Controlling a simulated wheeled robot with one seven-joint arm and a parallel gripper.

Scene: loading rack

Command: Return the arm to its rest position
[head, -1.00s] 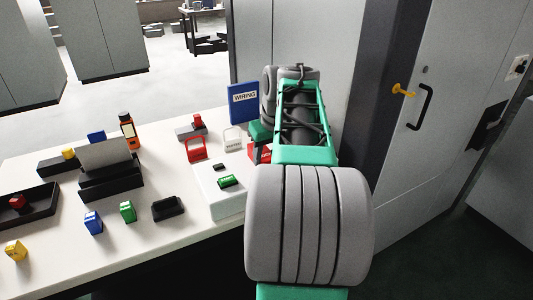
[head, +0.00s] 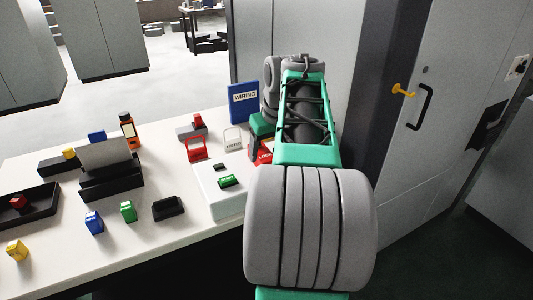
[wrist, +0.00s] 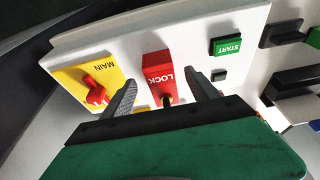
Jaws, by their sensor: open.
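My gripper (wrist: 161,98) is open in the wrist view, its two grey fingers apart above a white panel box. Between and just beyond the fingertips is a red LOCK block (wrist: 159,72); I cannot tell whether the fingers touch it. In the head view my green and grey arm (head: 307,150) reaches forward over the right end of the table. It hides most of the gripper there; part of the red LOCK block (head: 264,157) shows beside it.
The white box (head: 222,200) carries a green START button (wrist: 228,46) and a yellow MAIN plate with a red switch (wrist: 96,88). A blue WIRING binder (head: 243,103) stands behind. Red and white padlock shapes sit nearby. A grey cabinet door (head: 440,140) is close on the right.

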